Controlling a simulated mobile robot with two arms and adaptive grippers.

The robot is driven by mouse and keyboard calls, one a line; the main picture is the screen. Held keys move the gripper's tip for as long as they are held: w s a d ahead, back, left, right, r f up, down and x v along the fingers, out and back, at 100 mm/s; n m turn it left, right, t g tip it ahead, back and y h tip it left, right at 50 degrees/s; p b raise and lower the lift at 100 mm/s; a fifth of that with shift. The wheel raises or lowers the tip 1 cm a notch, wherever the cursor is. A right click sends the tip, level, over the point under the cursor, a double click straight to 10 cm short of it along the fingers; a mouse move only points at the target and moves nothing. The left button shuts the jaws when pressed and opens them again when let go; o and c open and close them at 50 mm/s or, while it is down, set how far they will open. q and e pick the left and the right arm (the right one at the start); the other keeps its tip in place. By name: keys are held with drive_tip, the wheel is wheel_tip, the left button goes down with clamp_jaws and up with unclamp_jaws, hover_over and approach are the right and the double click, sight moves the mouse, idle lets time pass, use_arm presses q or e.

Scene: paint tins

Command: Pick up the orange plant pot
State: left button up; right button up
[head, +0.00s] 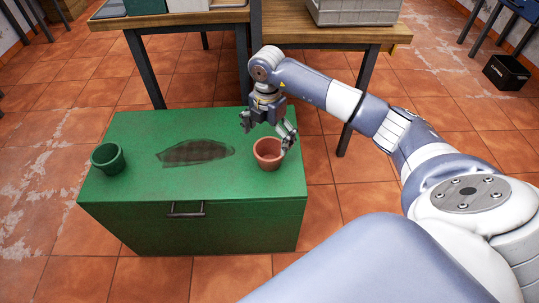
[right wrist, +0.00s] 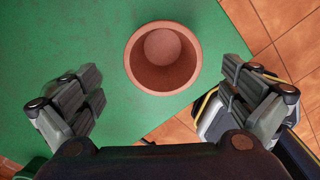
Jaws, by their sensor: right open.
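The orange plant pot (head: 267,155) stands upright and empty on the right part of the green chest's top (head: 140,125). It also shows in the right wrist view (right wrist: 163,80), where I look down into its open mouth. My right gripper (head: 268,138) is open above the pot, its fingers spread wide. In the right wrist view its fingers (right wrist: 165,105) lie left and right of the pot, and I see no contact. My left gripper is not in view.
A dark green pot (head: 107,158) stands at the chest's left end. A dark stain (head: 195,152) marks the middle of the top, which is otherwise clear. Behind are wooden tables (head: 340,33), one bearing a grey crate (head: 357,10). A black box (head: 506,72) sits on the tiled floor.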

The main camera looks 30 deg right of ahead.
sight(269, 149)
drive_tip(key=f, duration=0.2)
drive_tip(key=f+b, duration=0.1)
drive_tip(key=f, duration=0.1)
drive_tip(key=shift+s+d, duration=0.2)
drive_tip(key=shift+f, duration=0.5)
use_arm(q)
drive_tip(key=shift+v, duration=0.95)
use_arm(e)
drive_tip(key=c, duration=1.1)
